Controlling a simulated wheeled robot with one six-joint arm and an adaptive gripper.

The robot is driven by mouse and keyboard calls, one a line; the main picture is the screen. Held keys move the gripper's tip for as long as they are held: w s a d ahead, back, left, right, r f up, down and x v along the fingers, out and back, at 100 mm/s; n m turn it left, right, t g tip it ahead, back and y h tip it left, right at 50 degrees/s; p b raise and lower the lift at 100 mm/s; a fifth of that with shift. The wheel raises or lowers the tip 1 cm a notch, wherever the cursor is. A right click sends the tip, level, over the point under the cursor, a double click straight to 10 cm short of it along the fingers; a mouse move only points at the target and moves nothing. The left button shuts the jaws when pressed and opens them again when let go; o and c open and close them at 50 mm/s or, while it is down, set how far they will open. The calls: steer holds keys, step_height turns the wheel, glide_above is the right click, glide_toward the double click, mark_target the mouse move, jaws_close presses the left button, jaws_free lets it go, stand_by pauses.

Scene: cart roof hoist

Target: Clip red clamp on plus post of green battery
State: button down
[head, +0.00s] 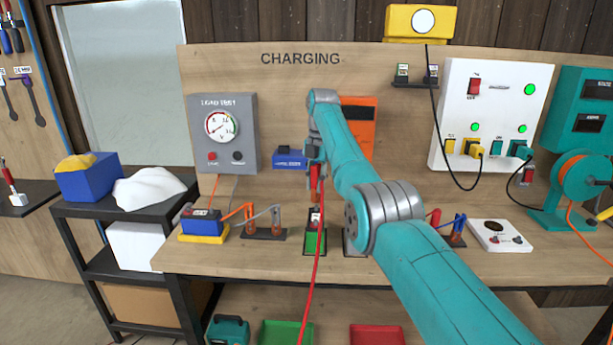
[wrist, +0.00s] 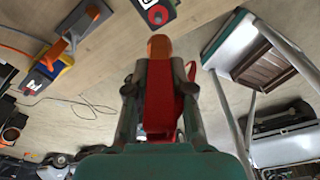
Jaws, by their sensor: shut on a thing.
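My gripper (head: 316,160) is shut on the red clamp (head: 315,184), which hangs below it, with a red cable running down past the bench front. In the wrist view my gripper (wrist: 160,85) holds the red clamp (wrist: 163,112) between its fingers, its copper-coloured tip pointing ahead. The green battery (head: 313,243) stands on the bench below the clamp, its dark top partly hidden by the cable. In the wrist view the battery's top (wrist: 145,7) shows at the upper edge with a round red post (wrist: 157,16). The clamp tip appears apart from the post.
A blue battery (head: 201,222) on a yellow base and a stand with orange and grey clamps (head: 264,232) are left of the green battery. My arm hides part of the bench.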

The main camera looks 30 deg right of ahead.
steer(key=shift+w+r, duration=0.1)
steer(key=shift+w+d, duration=0.1)
stand_by(0.4)
steer(key=shift+f, duration=2.9)
steer(key=shift+f, duration=1.55)
steer(key=c, duration=0.9)
jaws_free()
steer(key=shift+c, duration=0.2)
steer(key=shift+w+d+r, duration=0.1)
steer(key=shift+d+r, duration=0.1)
steer(key=shift+r, duration=1.65)
steer(key=shift+w+d+r, duration=0.1)
steer(key=shift+d+r, duration=0.1)
steer(key=shift+r, duration=1.6)
